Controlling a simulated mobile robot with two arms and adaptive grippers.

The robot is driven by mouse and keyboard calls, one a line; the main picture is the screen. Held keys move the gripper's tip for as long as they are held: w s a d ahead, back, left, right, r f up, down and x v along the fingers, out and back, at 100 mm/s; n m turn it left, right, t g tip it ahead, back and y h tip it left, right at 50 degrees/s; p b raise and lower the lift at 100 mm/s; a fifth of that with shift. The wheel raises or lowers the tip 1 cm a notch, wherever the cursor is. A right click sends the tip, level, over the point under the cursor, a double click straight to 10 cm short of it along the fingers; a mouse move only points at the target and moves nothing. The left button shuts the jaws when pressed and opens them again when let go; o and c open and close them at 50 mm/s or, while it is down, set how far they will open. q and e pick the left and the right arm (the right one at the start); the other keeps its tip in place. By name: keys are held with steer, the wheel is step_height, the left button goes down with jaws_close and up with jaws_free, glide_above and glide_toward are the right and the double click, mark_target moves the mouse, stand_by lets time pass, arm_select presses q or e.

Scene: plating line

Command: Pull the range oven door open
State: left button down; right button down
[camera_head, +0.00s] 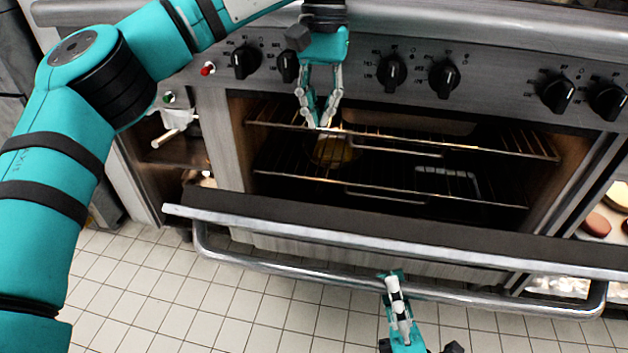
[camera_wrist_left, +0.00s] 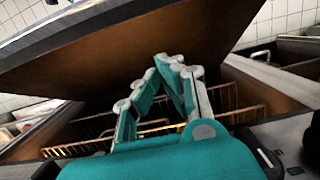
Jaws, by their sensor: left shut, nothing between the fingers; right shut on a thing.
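The range oven door (camera_head: 420,240) is partly open, tilted out at the top, with the racks inside exposed. Its long metal handle (camera_head: 290,270) runs along the front. My right gripper (camera_head: 394,280) is shut on the handle, right of its middle. My left gripper (camera_head: 325,122) is shut and empty, in front of the upper part of the oven opening, below the knobs. In the left wrist view its fingertips (camera_wrist_left: 178,62) meet before the door's brown inner face (camera_wrist_left: 110,65); I cannot tell whether they touch anything.
Wire racks (camera_head: 390,185) fill the oven cavity, with a yellowish round item (camera_head: 332,150) behind my left fingers. Black knobs (camera_head: 392,72) line the panel above. An open compartment (camera_head: 175,148) lies to the left. The tiled floor (camera_head: 240,325) below the door looks clear.

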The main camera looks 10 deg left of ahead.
mark_target(311, 204)
arm_select(q)
steer(key=s+f, duration=0.1)
steer(key=f, duration=0.2)
steer(key=s+f, duration=0.1)
steer(key=f, duration=0.3)
steer(key=s+f, duration=0.2)
steer(key=f, duration=0.1)
steer(key=shift+f, duration=0.35)
steer(key=shift+s+f, duration=0.25)
steer(key=shift+s, duration=0.15)
steer(key=shift+s+f+t, duration=0.15)
steer(key=shift+s+f, duration=0.2)
steer(key=shift+s, duration=0.3)
steer(key=shift+s+f+t, duration=0.15)
steer(key=shift+s+f, duration=0.15)
steer(key=shift+s, duration=0.35)
arm_select(e)
steer(key=shift+w+r, duration=0.1)
arm_select(q)
steer(key=shift+w, duration=0.1)
steer(key=shift+r, duration=0.1)
arm_select(e)
steer(key=c, duration=1.1)
jaws_free()
steer(key=shift+o, duration=0.2)
